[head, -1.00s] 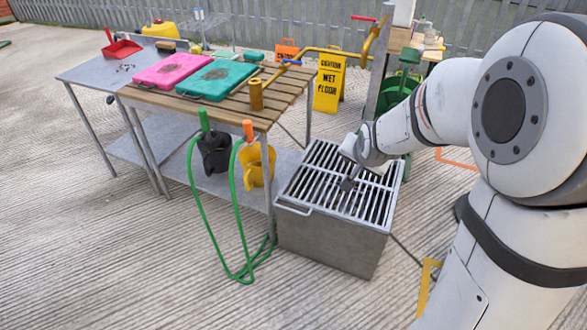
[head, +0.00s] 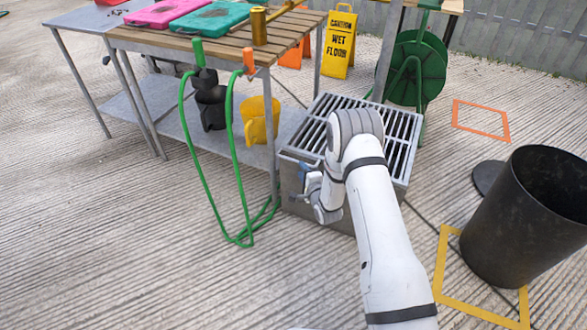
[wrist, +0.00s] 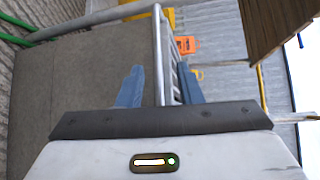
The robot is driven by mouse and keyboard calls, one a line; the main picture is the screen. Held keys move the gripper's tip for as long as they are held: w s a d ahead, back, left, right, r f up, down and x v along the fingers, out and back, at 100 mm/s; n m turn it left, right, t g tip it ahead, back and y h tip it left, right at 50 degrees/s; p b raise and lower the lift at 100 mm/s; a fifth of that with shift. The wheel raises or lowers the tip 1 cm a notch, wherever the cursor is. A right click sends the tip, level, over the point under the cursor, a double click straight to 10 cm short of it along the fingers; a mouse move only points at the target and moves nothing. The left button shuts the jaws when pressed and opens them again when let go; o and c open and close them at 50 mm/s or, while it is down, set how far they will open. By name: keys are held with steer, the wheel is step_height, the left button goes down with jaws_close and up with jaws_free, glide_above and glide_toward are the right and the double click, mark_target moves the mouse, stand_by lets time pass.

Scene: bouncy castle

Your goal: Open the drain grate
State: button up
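The drain grate (head: 402,126) is a slatted metal panel lying flat on top of a grey metal box (head: 290,190). Its handle (head: 293,158) is at the front left edge, partly hidden by my gripper and arm. In the wrist view the handle bar (wrist: 157,40) runs lengthwise between my two blue fingers, and grate slats (wrist: 172,72) show beside it. My gripper (head: 306,170) is at the box's front left side, near the handle. It is open, with gaps between the bar and both fingers (wrist: 160,88). I cannot tell whether the fingertips reach past the bar.
A slatted wooden table (head: 285,38) with a green hose (head: 212,200) hanging from it stands left of the box. A dark bin (head: 520,215) stands at the right. A green reel (head: 415,70) is behind the box. The concrete at front left is clear.

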mark_target(294, 160)
steer(key=b+x, duration=0.2)
steer(key=x, duration=0.5)
steer(key=shift+w+a+f, duration=0.15)
steer(key=shift+w+a, duration=0.1)
steer(key=shift+a, duration=0.05)
jaws_close()
stand_by(0.4)
